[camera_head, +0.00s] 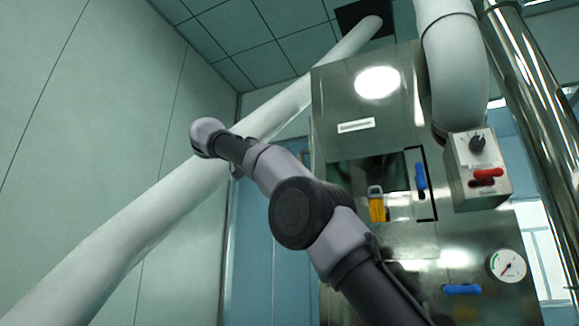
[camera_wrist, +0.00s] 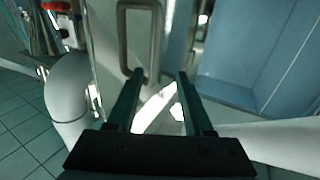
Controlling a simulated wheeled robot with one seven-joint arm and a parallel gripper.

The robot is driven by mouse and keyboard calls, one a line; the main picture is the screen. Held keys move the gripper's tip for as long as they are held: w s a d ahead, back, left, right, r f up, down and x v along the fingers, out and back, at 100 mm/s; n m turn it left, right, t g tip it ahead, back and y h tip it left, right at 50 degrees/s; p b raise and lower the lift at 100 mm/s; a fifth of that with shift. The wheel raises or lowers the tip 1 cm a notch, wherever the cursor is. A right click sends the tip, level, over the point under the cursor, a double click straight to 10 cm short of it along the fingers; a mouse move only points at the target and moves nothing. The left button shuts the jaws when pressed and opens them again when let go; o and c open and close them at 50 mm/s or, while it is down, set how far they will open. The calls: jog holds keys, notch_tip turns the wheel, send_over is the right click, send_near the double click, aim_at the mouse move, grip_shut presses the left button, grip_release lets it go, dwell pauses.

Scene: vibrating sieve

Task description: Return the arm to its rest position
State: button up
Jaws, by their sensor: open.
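My arm rises from the lower right to the middle of the head view, bent at a dark round joint, and its far end points up and left. My gripper is not clear in the head view. In the wrist view my gripper (camera_wrist: 156,88) is open, its two dark fingers apart with nothing held between them. A metal loop handle (camera_wrist: 140,40) shows just beyond the left fingertip; I cannot tell whether they touch.
A steel cabinet (camera_head: 345,90) with a blue handle (camera_head: 420,176) and an orange part (camera_head: 377,206) stands behind my arm. A control box (camera_head: 477,170) and gauge (camera_head: 507,265) are at right. A thick white pipe (camera_head: 130,235) runs diagonally behind my arm.

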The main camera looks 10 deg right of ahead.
jog(key=shift+v, duration=1.15)
jog(key=shift+s, duration=0.1)
